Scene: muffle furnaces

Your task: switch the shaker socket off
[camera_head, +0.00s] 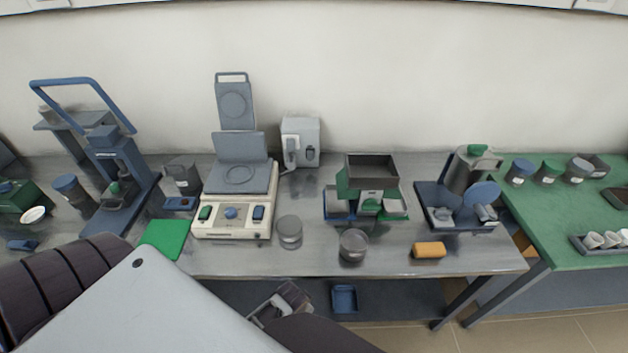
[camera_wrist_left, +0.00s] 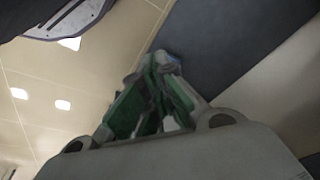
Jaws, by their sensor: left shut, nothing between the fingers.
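A light grey box (camera_head: 301,140) with a plug-like piece (camera_head: 291,152) on its front left stands at the back of the bench against the wall. It looks like the socket, but its switch is too small to read. My left gripper shows in the left wrist view (camera_wrist_left: 163,62), with its green-padded fingers closed together at the tips and nothing between them. In the head view a gripper (camera_head: 280,303), seemingly the left one, is low in front of the bench edge, partly hidden by my arm and well away from the box. My right gripper is not in view.
A cream device with a raised lid (camera_head: 233,222) stands left of the box. Jars (camera_head: 289,232), a green-and-grey device (camera_head: 370,185) and an orange block (camera_head: 429,250) stand to the right. A blue press (camera_head: 122,165) is at the left. A green table (camera_head: 565,220) adjoins on the right.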

